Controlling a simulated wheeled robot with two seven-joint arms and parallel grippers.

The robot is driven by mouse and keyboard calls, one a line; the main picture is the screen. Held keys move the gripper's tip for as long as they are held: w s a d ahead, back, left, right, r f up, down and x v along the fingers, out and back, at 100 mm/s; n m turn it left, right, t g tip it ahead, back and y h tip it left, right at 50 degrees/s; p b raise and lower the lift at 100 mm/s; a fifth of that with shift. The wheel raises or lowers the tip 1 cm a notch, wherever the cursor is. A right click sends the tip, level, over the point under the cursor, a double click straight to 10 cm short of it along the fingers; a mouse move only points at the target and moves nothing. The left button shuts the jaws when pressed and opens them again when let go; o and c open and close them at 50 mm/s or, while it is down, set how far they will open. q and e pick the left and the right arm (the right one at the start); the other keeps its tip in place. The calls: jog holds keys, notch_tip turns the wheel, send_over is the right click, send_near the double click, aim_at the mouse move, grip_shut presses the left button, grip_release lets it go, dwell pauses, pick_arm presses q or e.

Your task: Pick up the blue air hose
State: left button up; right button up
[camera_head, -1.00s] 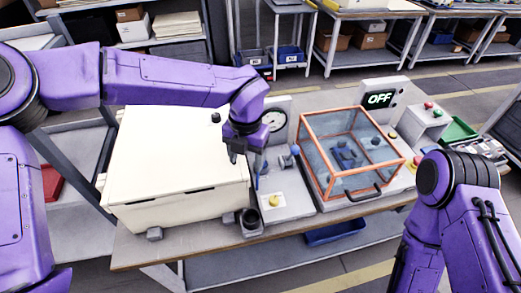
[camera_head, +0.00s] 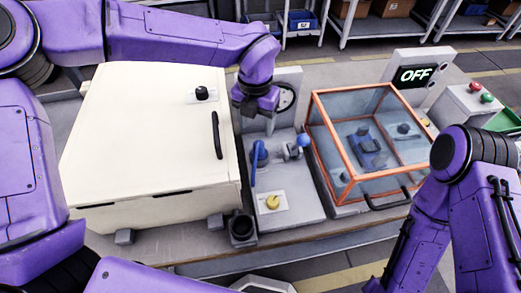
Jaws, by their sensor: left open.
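A small blue curved piece (camera_head: 257,158) stands on the grey fixture in the middle of the bench; it may be the end of the blue air hose, but I cannot tell for sure. My left gripper (camera_head: 257,120) hangs above and behind it, in front of the round gauge. It is open, with nothing visible between its fingers, and it is apart from the blue piece. My right arm comes in at the right, but its gripper is outside the view.
A large cream box (camera_head: 150,140) with a black handle stands left of the fixture. A clear orange-framed case (camera_head: 350,125) stands right. A blue ball knob (camera_head: 303,139), a yellow button (camera_head: 272,202) and a dark cup (camera_head: 242,226) are close by. An OFF display (camera_head: 415,75) stands behind.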

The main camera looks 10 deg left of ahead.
aim_at(259, 144)
pick_arm(q)
notch_tip(259, 144, down, 5)
jog(key=shift+p, duration=0.55)
jog(key=f, duration=0.1)
jog(key=f+p, duration=0.1)
jog(key=f, duration=0.2)
jog(key=shift+w+d+f+p, duration=0.15)
jog(key=shift+w+d+p, duration=0.1)
jog(key=shift+w+p, duration=0.1)
jog(key=shift+f, duration=0.45)
jog(key=c, duration=1.2)
